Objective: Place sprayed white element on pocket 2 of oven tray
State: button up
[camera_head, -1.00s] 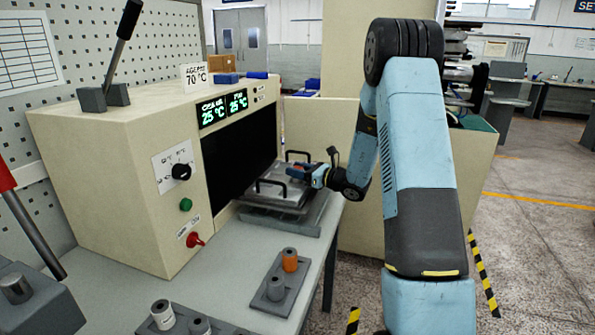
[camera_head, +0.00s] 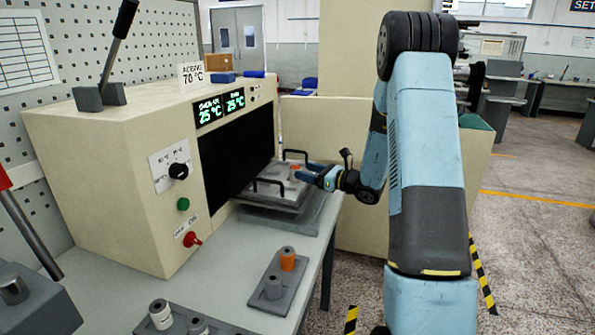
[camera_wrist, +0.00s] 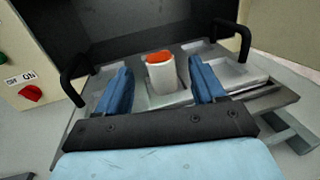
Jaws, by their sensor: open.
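The white element with an orange-red top (camera_wrist: 161,76) stands upright in a recess of the oven tray (camera_wrist: 262,88), between my fingers in the wrist view. My gripper (camera_wrist: 163,88) is open, with a blue finger on each side of the element and a visible gap to both. In the head view my gripper (camera_head: 305,172) is at the right end of the oven tray (camera_head: 266,189), and the element is hardly visible there. The tray has black handles and lies in front of the oven's opening. I cannot read pocket numbers.
The beige oven (camera_head: 120,160) stands left of the tray, with a dark opening.

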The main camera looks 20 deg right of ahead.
jog(key=v, duration=0.6)
jog(key=s+a+r+n+g+h, duration=0.1)
jog(key=s+a+r+n+g, duration=0.4)
jog(key=s+a+n, duration=0.3)
jog(key=s+a+r+n+g+h, duration=0.1)
jog(key=s+a+r+n+g, duration=0.45)
jog(key=s, duration=0.45)
jog(key=s+d+r+n+t+h, duration=0.1)
jog(key=s+d+r+n+h, duration=0.1)
jog(key=s+n+h, duration=0.3)
jog(key=s+d+r+n+t+h, duration=0.2)
jog(key=s+n, duration=0.6)
jog(key=s, duration=0.5)
notch_tip(320, 180, up, 2)
jog(key=d+h, duration=0.1)
jog(key=h, duration=0.2)
jog(key=shift+d+h, duration=0.2)
jog(key=shift+h, duration=0.2)
jog(key=shift+r+n, duration=0.15)
jog(key=shift+n, duration=0.1)
